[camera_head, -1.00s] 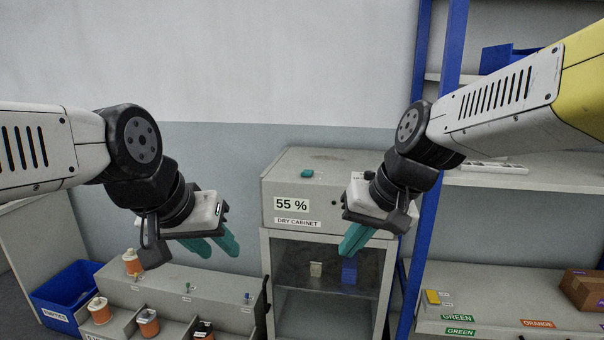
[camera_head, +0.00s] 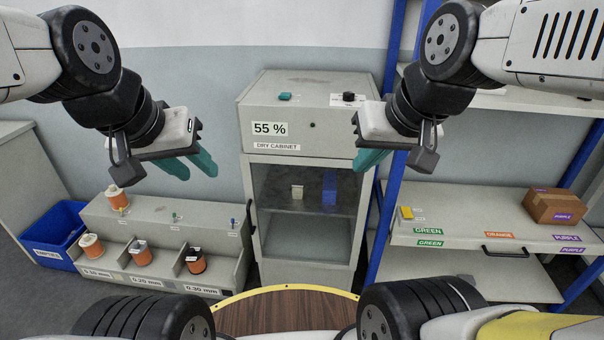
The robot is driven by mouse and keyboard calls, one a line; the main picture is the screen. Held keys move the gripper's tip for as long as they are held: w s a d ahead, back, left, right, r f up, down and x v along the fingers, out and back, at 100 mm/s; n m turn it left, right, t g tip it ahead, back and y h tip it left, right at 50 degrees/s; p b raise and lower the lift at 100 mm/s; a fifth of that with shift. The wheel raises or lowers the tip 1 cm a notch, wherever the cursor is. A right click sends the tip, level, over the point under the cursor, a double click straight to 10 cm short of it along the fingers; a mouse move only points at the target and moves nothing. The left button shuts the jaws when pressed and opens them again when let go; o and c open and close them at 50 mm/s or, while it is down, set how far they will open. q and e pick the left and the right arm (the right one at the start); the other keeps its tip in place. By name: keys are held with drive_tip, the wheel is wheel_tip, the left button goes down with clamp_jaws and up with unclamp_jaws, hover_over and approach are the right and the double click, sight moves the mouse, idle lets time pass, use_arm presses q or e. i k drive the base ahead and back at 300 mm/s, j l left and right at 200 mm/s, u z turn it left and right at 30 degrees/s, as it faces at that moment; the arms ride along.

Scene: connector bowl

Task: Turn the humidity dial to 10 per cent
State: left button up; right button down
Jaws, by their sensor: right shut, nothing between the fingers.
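The grey dry cabinet (camera_head: 262,98) stands in the middle, with a "55 %" display (camera_head: 270,129) on its upper front. A black knob (camera_head: 348,97) with a white marking sits on its top at the right; it looks like the humidity dial, but its scale is too small to read. My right gripper (camera_head: 370,162) is shut and empty, pointing down in front of the cabinet's right side, below the knob and apart from it. My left gripper (camera_head: 193,166) hangs left of the cabinet, its teal fingers apart and empty.
A teal object (camera_head: 285,97) lies on the cabinet top at left. A spool rack (camera_head: 165,215) and a blue bin (camera_head: 50,240) stand at left. A shelf (camera_head: 465,205) with blue posts and a cardboard box (camera_head: 552,205) is at right, its post close to my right gripper.

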sight(349, 96)
drive_tip(key=i+j+z, duration=0.2)
drive_tip(key=i, duration=0.25)
drive_tip(key=i+j+z, duration=0.2)
drive_tip(key=i, duration=0.25)
drive_tip(key=j, duration=0.1)
